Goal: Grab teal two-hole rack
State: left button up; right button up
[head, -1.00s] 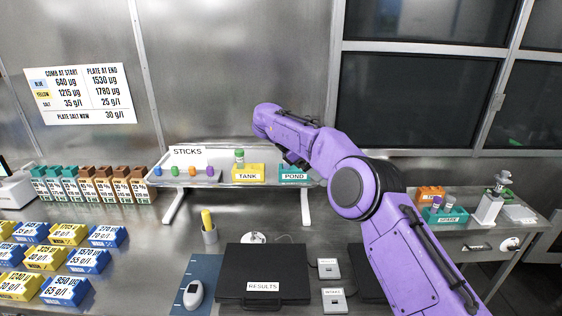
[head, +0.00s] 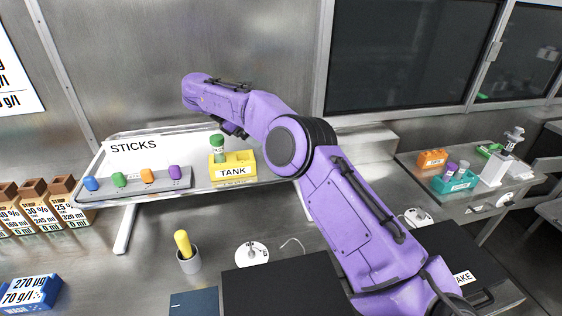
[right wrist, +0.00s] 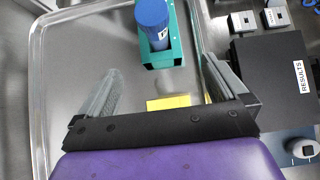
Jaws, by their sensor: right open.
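In the right wrist view a teal rack (right wrist: 163,56) holds a tube with a blue cap (right wrist: 152,13) on the metal tray shelf. My right gripper (right wrist: 160,85) is open and empty, its two fingers spread, with the teal rack ahead of and between their tips, apart from them. In the head view my purple right arm hides this rack. Another teal rack (head: 455,184) with tubes stands on the side table at the right. My left gripper is not in view.
A yellow TANK rack (head: 233,171) with a green-capped tube stands on the shelf; a yellow piece (right wrist: 168,103) shows between my fingers. The grey stick holder (head: 135,187) is left on the shelf. An orange rack (head: 432,158) is on the side table.

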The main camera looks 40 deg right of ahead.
jog(key=s+d+f, duration=0.2)
jog(key=shift+s+d+f, duration=0.2)
jog(key=shift+s, duration=0.15)
jog(key=p+x, duration=0.1)
jog(key=x, duration=0.2)
jog(key=w+p+x, duration=0.1)
jog(key=p+x, duration=0.1)
jog(key=x, duration=0.1)
jog(key=shift+w+d+f, duration=0.1)
jog(key=shift+d, duration=0.1)
jog(key=shift+s+d+f, duration=0.25)
jog(key=shift+f, duration=0.05)
jog(key=shift+w+a, duration=0.1)
jog(key=shift+w, duration=0.1)
jog(key=c, duration=1.2)
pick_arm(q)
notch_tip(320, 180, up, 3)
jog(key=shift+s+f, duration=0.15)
